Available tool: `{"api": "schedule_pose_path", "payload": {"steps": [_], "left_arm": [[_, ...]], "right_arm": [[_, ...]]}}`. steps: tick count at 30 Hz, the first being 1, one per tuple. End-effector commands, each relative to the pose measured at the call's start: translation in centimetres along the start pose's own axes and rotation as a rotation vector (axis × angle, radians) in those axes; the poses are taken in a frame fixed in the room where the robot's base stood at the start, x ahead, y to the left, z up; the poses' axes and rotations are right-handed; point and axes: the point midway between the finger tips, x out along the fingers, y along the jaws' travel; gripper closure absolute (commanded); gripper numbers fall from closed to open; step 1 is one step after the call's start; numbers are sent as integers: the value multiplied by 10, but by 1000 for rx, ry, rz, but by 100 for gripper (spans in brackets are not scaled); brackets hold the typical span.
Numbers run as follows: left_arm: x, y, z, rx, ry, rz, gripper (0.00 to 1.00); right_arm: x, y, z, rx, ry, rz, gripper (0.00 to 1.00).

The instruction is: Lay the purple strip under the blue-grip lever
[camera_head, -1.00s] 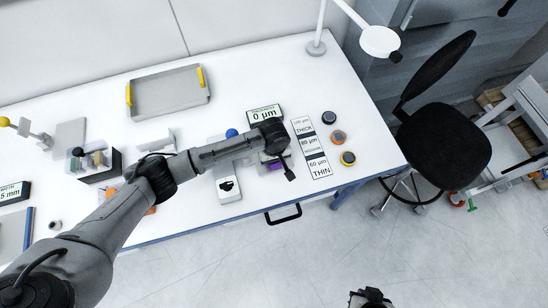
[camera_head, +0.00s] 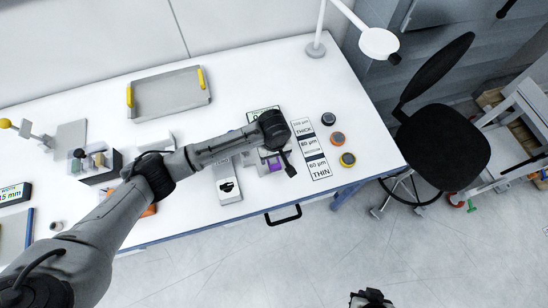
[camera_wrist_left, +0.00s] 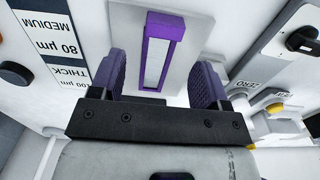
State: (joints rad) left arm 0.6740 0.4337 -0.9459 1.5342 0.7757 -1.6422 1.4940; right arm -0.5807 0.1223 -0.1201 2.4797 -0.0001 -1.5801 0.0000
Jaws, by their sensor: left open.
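The purple strip (camera_head: 276,166) lies on a light plate near the table's front edge. In the left wrist view the strip (camera_wrist_left: 160,50) shows purple edges around a pale middle. My left gripper (camera_wrist_left: 163,82) is open, with one purple-padded finger on each side of the strip's near end; I cannot tell whether they touch it. In the head view this gripper (camera_head: 285,160) is over the strip's plate. The lever's blue grip is hidden behind my left arm. A grey gauge (camera_head: 229,188) stands left of the strip. My right gripper (camera_head: 370,298) is at the bottom edge, its jaws unclear.
A thickness card (camera_head: 312,150) and several round pots, one orange-topped (camera_head: 338,138), lie to the right. A display (camera_head: 262,113) is mostly covered by my arm. The gauge's ZERO button (camera_wrist_left: 242,96) shows in the wrist view. A tray (camera_head: 170,92) with yellow handles is at the back.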

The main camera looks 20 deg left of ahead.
Motion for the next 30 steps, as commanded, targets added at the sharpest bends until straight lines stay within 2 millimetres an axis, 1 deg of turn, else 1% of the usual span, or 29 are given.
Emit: {"api": "schedule_pose_path", "payload": {"steps": [1, 6, 10, 15, 20, 26, 28, 30], "left_arm": [[-12, 0, 0, 1, 1, 3, 30], [-42, 0, 0, 0, 2, 2, 30], [-59, 0, 0, 0, 1, 2, 30], [-72, 0, 0, 1, 0, 1, 30], [-77, 0, 0, 0, 0, 0, 30], [-76, 0, 2, 5, -1, 2, 30], [-72, 0, 8, 29, -7, 12, 30], [-64, -2, 21, 80, -17, 34, 30]], "right_arm": [[-2, 0, -1, 2, 0, -1, 100], [-5, -1, -2, 5, 1, -4, 100], [-7, -2, -3, 6, 1, -5, 100], [-8, -2, -3, 6, 1, -5, 100], [-8, -1, -3, 6, 1, -4, 100], [-8, 0, -3, 1, 1, -1, 100], [-8, 1, -3, -1, 1, 1, 100], [-8, 1, -3, -3, 1, 2, 100]]}}
